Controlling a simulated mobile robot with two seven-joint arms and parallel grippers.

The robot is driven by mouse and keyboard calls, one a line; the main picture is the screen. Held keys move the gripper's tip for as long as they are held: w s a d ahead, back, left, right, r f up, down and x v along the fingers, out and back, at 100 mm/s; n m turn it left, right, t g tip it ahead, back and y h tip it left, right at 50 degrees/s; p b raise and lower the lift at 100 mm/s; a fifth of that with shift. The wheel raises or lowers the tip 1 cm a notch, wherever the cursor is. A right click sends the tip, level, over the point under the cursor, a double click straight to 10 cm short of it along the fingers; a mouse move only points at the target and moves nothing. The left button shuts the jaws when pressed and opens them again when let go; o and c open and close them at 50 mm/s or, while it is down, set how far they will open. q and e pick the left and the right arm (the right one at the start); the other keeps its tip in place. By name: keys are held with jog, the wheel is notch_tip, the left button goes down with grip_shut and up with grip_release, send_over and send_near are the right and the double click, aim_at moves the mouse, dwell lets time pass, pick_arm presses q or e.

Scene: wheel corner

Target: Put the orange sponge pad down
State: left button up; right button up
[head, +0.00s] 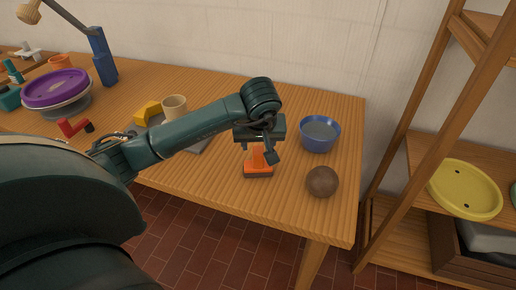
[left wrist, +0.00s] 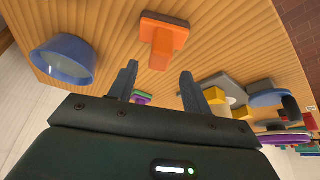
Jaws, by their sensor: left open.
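The orange sponge pad (head: 258,169), with an upright orange handle and a dark underside, stands upright on the wooden table (head: 222,192) near its front edge. It also shows in the left wrist view (left wrist: 163,32), its handle pointing towards my fingertips. My left gripper (head: 257,150) is directly above the pad with its fingers apart. In the left wrist view the left gripper's fingers (left wrist: 159,72) are spread, and the handle's end lies near the gap between their tips. The fingers hide part of the handle in the head view. My right gripper is not in view.
A blue bowl (head: 320,135) and a brown ball (head: 322,181) stand right of the pad. A shelf with a yellow disc (head: 465,188) stands beyond the table's right end.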

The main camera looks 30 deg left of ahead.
pick_arm(q)
jog(key=v, duration=0.5)
jog(key=s+d+f+g+h, duration=0.1)
jog(key=s+d+f+h, duration=0.15)
jog(key=d, duration=0.35)
jog(key=s+d+f+g+h, duration=0.1)
jog(key=s+d+f+h, duration=0.1)
jog(key=d+f+h, duration=0.3)
jog(key=s+d+r+n+g+h, duration=0.4)
jog(key=s+d+h, duration=0.35)
jog(key=d, duration=0.55)
notch_tip(320, 180, up, 10)
jog(key=d+n+t+h, duration=0.2)
jog(key=n+t+h, duration=0.7)
jog(key=n, duration=1.1)
jog(key=w+a+f+n+t+y, duration=0.25)
jog(key=n+t+y, duration=0.3)
jog(key=n, duration=0.55)
jog(key=w+a+f+n+t+y, duration=0.1)
jog(key=a+f+n+t+y, duration=0.4)
jog(key=n, duration=0.6)
jog(key=s+a+f+n+g+y, duration=0.1)
jog(key=s+f+n+g+y, duration=0.1)
jog(key=f+n, duration=0.5)
jog(key=s+a+f+n+g+y, duration=0.2)
jog(key=s+f+n+g+y, duration=0.1)
jog(key=f+n, duration=0.4)
jog(key=s+n+y, duration=0.1)
jog(key=s+n, duration=0.1)
jog(key=shift+n, duration=0.4)
